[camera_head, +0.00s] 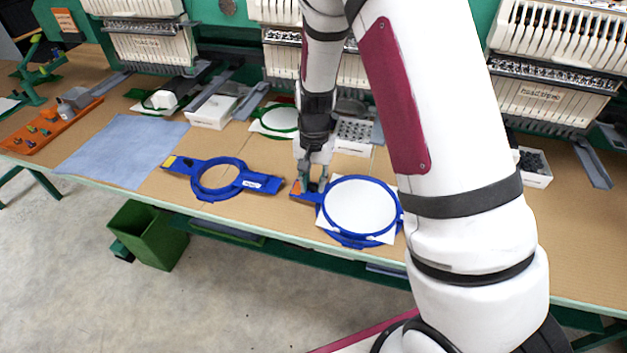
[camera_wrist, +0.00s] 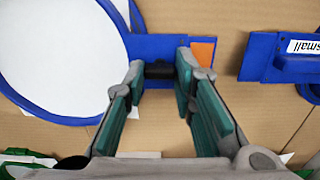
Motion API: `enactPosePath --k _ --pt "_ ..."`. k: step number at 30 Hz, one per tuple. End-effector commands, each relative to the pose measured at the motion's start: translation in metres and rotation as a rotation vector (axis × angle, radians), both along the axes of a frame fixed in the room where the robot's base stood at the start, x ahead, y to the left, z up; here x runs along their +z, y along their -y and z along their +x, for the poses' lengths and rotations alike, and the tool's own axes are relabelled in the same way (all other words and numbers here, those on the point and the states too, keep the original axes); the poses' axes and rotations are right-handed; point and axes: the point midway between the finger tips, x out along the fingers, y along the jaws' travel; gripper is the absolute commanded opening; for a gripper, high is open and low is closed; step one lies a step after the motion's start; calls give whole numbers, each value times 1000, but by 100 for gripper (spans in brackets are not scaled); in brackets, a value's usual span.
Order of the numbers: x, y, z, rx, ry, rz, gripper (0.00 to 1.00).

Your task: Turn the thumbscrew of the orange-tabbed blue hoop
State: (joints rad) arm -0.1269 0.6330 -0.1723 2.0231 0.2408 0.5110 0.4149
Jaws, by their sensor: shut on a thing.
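The orange-tabbed blue hoop (camera_head: 330,232) lies on the tabletop in the head view, with white material (camera_head: 358,205) inside its ring. Its orange tab (camera_head: 296,187) is at the left end of its arm. In the wrist view the hoop (camera_wrist: 107,103) is at the left and the orange tab (camera_wrist: 202,52) is just past the fingers. My gripper (camera_head: 312,187) points down over the hoop's arm. In the wrist view its fingertips (camera_wrist: 160,72) are closed on a small dark thumbscrew (camera_wrist: 158,70) on the blue bracket.
A second blue hoop (camera_head: 190,184) with a yellow tab lies to the left; its "small" label (camera_wrist: 305,46) shows in the wrist view. A blue-grey cloth (camera_head: 120,150), an orange tray (camera_head: 50,130) and embroidery machine heads (camera_head: 550,90) stand around. A green bin (camera_head: 148,235) is on the floor.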

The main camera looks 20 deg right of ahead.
Motion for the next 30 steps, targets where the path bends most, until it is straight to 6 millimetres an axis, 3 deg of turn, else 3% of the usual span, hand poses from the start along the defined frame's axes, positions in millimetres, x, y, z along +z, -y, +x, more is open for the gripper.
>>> enactPosePath --k 12,13,15,25,30 --pt "0 0 0 -4 0 0 0" --pt "0 0 0 -4 0 0 31" --pt "0 0 0 -4 0 0 45" --pt "2 0 0 -4 1 0 45" --pt "20 0 1 -2 4 1 45"
